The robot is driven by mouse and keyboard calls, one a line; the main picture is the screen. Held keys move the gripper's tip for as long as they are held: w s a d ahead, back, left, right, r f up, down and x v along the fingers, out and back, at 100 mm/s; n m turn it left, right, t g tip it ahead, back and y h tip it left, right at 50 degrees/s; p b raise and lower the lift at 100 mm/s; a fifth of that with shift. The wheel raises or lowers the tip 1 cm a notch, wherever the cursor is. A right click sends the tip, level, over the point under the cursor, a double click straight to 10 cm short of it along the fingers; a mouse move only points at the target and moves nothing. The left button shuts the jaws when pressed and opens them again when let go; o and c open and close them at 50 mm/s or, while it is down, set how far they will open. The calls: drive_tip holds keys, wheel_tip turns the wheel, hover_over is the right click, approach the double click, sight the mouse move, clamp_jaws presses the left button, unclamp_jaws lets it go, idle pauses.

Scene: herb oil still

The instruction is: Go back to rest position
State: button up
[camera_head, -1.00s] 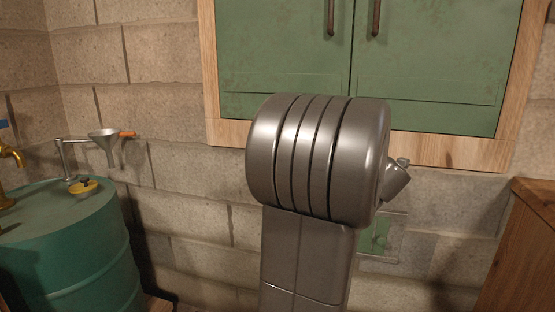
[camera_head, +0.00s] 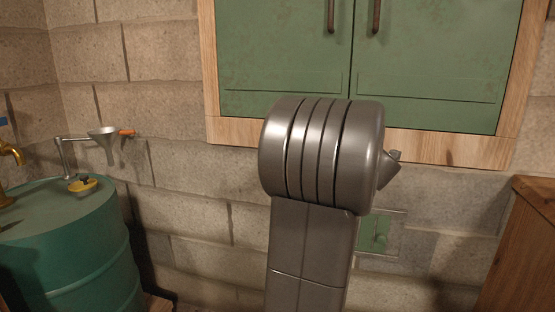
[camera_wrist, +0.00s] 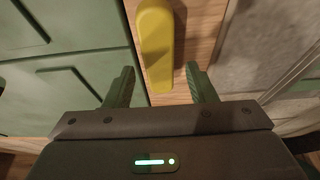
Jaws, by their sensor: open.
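My gripper (camera_wrist: 160,66) shows in the wrist view with its two green ribbed fingers spread apart. A yellow rounded bar (camera_wrist: 156,45) lies in the picture between and beyond the fingers, over a wooden strip. I see no finger touching it, and I cannot tell how far off it is. In the head view my grey arm stands upright in the middle, in front of the cabinet's lower edge. The gripper itself does not show there.
A green two-door cabinet (camera_head: 420,75) with a wooden frame hangs on the block wall. A small green wall box (camera_head: 377,235) is behind my arm. Wooden furniture (camera_head: 530,230) stands at right.

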drive_tip(key=m+b, duration=0.1)
drive_tip(key=w+m+t+b, duration=0.1)
drive_tip(key=m, duration=0.1)
drive_tip(key=m+b, duration=0.1)
drive_tip(key=m, duration=0.1)
drive_tip(key=shift+w+a+r+t, duration=0.1)
drive_tip(key=shift+w+t, duration=0.3)
drive_tip(key=shift+r, duration=0.1)
